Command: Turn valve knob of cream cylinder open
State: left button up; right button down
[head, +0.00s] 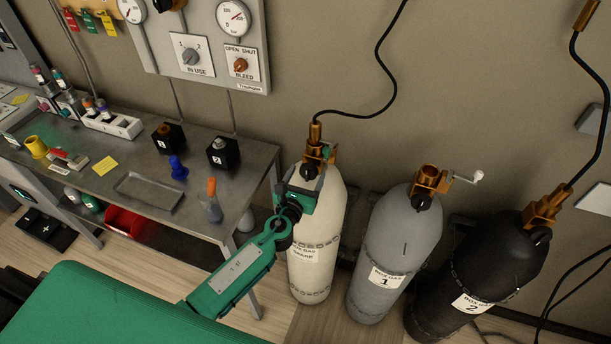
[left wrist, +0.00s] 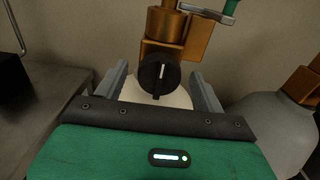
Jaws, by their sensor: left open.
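The cream cylinder (head: 315,240) stands upright against the wall, labelled "BOX GAS SPARE". A brass valve block (head: 316,150) with a hose is on its top. Its black valve knob (left wrist: 159,77) with a white pointer line shows in the left wrist view, facing me. My left gripper (head: 309,175) is at the knob in the head view. In the left wrist view my left gripper (left wrist: 158,85) is open, its two grey fingers on either side of the knob with gaps showing. Whether the fingertips reach past the knob cannot be told. My right gripper is not in view.
A grey cylinder (head: 393,250) labelled 1 and a black cylinder (head: 470,280) labelled 2 stand to the right. A steel bench (head: 240,165) with bottles, a tray and black blocks is at the left. A hose (head: 385,65) runs up from the cream cylinder's valve.

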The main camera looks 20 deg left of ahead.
pick_arm(q)
jog(key=c, duration=0.9)
